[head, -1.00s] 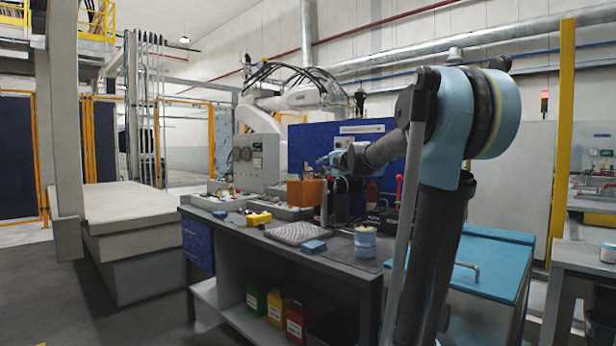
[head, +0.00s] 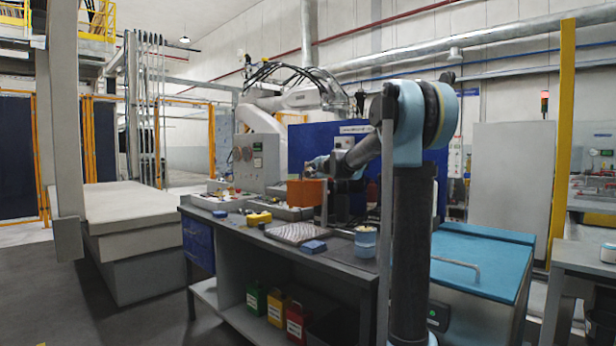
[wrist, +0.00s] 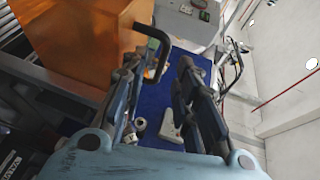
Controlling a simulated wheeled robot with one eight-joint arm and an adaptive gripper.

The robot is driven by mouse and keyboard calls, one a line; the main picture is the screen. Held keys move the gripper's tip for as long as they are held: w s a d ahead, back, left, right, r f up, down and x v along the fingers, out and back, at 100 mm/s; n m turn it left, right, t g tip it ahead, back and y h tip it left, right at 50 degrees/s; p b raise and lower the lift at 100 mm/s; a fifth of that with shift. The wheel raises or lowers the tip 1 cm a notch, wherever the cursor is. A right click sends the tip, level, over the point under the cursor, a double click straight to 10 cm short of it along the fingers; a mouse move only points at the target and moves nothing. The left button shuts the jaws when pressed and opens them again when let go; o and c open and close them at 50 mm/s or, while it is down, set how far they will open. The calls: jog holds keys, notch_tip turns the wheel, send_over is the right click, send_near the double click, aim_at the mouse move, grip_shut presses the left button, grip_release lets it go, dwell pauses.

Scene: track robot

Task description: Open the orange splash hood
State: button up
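The orange splash hood (head: 306,192) stands on the workbench in the head view, and its side fills the upper left of the wrist view (wrist: 75,40). A black bent handle (wrist: 153,36) sticks out from the hood's right side. My gripper (wrist: 161,65) is open in the wrist view, with its two dark fingers apart. The handle's bend lies close to the left fingertip, partly in front of the gap; I cannot tell whether they touch. In the head view my gripper (head: 318,164) is small, just above and behind the hood. The hood looks closed, but its far side is hidden.
The workbench (head: 345,258) holds a grey mat (head: 299,232), a blue block (head: 313,246), a yellow item (head: 258,218) and a round tin (head: 365,240). A grey control box (head: 258,158) and a blue panel (head: 300,150) stand behind. A blue-lidded chest (head: 490,262) is at right.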

jog(key=shift+x, duration=2.2)
grip_shut()
